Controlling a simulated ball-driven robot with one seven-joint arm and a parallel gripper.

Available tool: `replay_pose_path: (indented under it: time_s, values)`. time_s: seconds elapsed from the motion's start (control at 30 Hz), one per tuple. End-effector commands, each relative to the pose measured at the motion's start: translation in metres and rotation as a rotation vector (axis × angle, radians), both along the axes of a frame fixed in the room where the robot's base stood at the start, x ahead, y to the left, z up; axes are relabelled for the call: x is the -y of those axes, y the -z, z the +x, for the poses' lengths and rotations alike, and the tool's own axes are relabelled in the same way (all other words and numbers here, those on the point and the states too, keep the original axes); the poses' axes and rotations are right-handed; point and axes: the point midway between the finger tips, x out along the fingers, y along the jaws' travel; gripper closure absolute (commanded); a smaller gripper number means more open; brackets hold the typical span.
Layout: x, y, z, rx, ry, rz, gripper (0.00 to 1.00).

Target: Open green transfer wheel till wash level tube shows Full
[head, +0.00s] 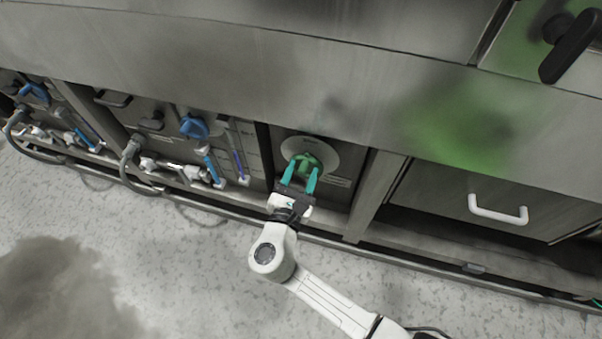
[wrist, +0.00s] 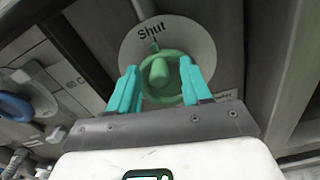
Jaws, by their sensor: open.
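The green transfer wheel (head: 306,159) sits on a round pale plate in a recessed panel at the centre of the head view. The wheel fills the middle of the wrist view (wrist: 160,76), where the plate reads "Shut" above a small green pointer. My gripper (head: 301,171) is open, with its teal fingers on either side of the wheel's hub; I cannot tell whether they touch it. In the wrist view my gripper (wrist: 158,70) straddles the hub. A slim tube with blue-purple fill (head: 239,164) stands left of the wheel; its level marks are too small to read.
Blue knobs (head: 194,127), hoses and fittings line the panels at left. A white-handled drawer (head: 498,211) is at right, and a black handle (head: 570,45) is at upper right. A metal ledge overhangs the wheel. The speckled floor in front is mostly clear.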

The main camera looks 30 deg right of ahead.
Motion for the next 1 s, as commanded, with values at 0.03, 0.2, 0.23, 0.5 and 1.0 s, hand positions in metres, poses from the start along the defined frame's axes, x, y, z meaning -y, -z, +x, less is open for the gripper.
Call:
replay_pose_path:
  time_s: [0.03,0.2,0.23,0.5,1.0]
  values:
    - [-0.0001,0.0000,-0.0001,0.000,0.000,0.000,0.52]
    - [-0.0001,0.0000,-0.0001,0.001,0.000,0.001,0.65]
    - [-0.0001,0.0000,-0.0001,0.001,0.000,0.001,0.68]
    - [-0.0003,0.0000,-0.0003,0.001,0.000,0.001,0.94]
    - [0.0012,0.0015,-0.0019,0.042,0.001,0.043,1.00]
